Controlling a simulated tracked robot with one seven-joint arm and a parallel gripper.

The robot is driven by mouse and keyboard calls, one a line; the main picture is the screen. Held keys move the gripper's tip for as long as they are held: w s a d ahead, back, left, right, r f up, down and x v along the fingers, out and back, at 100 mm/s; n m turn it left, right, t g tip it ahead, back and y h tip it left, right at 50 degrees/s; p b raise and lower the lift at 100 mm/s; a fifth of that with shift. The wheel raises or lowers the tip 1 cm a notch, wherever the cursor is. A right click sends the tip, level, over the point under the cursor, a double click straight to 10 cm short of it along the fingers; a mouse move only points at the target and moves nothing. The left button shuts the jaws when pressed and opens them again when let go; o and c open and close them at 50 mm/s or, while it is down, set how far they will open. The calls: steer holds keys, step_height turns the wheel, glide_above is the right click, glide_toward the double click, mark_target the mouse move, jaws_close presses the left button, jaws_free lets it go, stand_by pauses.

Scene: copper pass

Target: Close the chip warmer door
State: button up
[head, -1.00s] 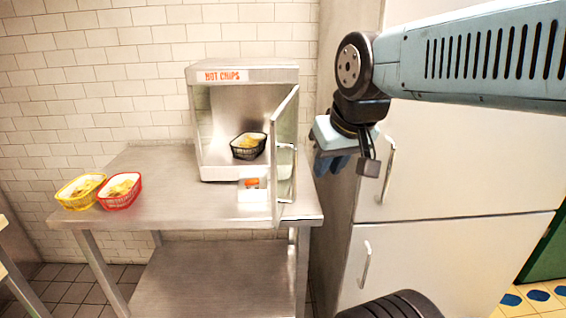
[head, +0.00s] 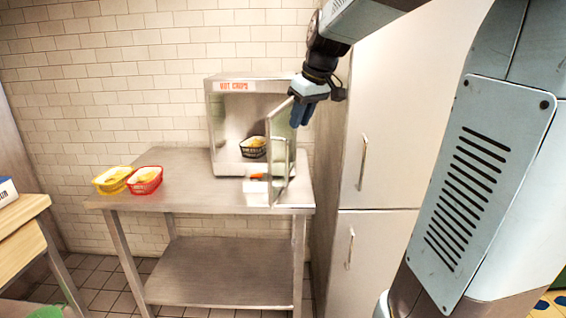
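The chip warmer (head: 231,130) is a steel box labelled "HOT CHIPS" standing at the back right of a steel table. Its glass door (head: 281,150) is hinged on the right and stands open, swung out toward me. A black basket of chips (head: 254,147) sits inside the warmer. My gripper (head: 300,114) points down at the upper part of the open door, on its right side in the picture. I cannot tell whether it touches the door. The finger gap is too small and turned away to judge.
The steel table (head: 190,185) also carries a yellow basket (head: 112,181) and a red basket (head: 146,181) of chips at its left. A tall white fridge (head: 395,130) stands close on the right. A wooden counter (head: 22,220) is at the left edge.

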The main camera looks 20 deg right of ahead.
steer(key=x, duration=1.3)
steer(key=shift+w+a+f, duration=0.1)
steer(key=shift+w+f, duration=0.05)
steer(key=shift+f, duration=0.2)
steer(key=shift+c, duration=0.5)
jaws_close()
